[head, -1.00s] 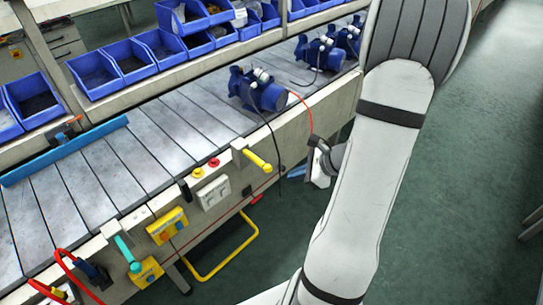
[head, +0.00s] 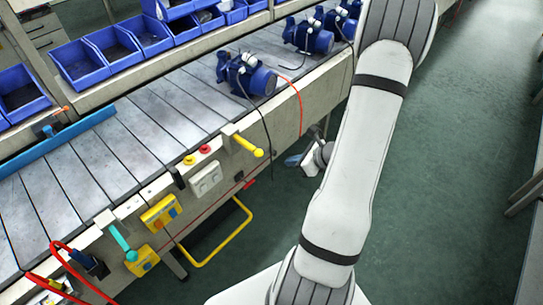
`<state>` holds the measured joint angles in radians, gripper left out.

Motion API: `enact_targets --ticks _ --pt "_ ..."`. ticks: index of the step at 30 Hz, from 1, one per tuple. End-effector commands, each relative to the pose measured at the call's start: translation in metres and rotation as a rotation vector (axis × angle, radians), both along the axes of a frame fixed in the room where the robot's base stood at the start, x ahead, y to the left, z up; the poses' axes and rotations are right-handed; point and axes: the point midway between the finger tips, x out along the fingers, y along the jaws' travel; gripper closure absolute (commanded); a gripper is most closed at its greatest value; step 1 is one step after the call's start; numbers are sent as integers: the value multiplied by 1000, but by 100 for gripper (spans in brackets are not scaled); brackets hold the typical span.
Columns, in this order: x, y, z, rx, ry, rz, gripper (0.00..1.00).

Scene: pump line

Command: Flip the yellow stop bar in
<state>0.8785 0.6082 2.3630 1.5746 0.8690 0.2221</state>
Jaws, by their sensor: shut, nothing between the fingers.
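The yellow stop bar (head: 249,146) is a short round-ended bar at the near edge of the conveyor (head: 150,130). It sticks outward from a pale bracket, sloping down to the right, over the aisle side. My gripper (head: 317,132) is small in the view, partly hidden behind my white forearm. It appears to the right of the bar, with a clear gap between them, beyond the conveyor's near side. It is shut and holds nothing. Its fingertips are hard to make out.
Blue pumps (head: 247,77) stand on the conveyor, one trailing a red hose. Red and yellow buttons (head: 204,149) and a white switch box (head: 206,180) sit left of the bar. A yellow tube loop (head: 225,235) juts out below. The green floor (head: 450,150) at right is clear.

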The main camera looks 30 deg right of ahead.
Motion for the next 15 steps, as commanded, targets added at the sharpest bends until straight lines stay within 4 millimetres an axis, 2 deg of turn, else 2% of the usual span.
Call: enact_targets --ticks 7,15 --pt "35 23 -34 3 3 5 100" --pt "64 39 -26 -1 0 2 100"
